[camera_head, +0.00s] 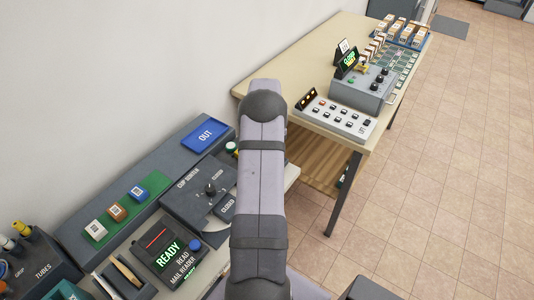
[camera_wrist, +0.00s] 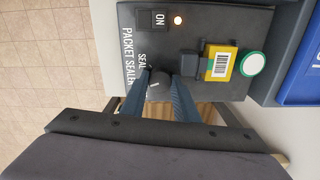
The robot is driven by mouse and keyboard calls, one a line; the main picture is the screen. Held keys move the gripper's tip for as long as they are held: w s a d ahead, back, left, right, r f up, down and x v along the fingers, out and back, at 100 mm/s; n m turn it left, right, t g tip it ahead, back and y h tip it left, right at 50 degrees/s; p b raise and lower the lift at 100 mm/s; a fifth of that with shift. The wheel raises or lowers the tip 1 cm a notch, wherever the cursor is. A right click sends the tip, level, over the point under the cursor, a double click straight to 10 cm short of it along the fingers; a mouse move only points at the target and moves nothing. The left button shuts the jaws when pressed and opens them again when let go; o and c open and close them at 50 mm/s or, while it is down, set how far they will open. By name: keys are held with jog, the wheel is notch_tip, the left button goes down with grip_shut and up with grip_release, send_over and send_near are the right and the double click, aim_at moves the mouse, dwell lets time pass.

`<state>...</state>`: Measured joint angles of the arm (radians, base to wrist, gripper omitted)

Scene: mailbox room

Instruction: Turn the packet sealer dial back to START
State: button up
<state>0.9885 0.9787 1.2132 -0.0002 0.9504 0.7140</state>
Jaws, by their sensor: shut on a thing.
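The packet sealer (camera_wrist: 205,22) is a dark grey box with white "PACKET SEALER" lettering in the wrist view. Its dial (camera_wrist: 154,85) is a dark round knob with a light pointer mark. My gripper (camera_wrist: 160,80) is shut on the dial, one blue-grey finger on each side. A "SEAL" label shows just beside the left finger. Other markings around the dial, START included, are hidden or unreadable. In the head view my arm covers most of the sealer, and the gripper does not show.
A blue "OUT" tray (camera_head: 205,135) and a chip sorter (camera_head: 190,192) stand close to my arm.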

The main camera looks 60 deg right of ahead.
jog(key=o, duration=1.1)
jog(key=shift+c, duration=0.2)
jog(key=shift+r, duration=0.1)
jog(key=shift+r+b, duration=1.15)
jog(key=shift+r, duration=2.45)
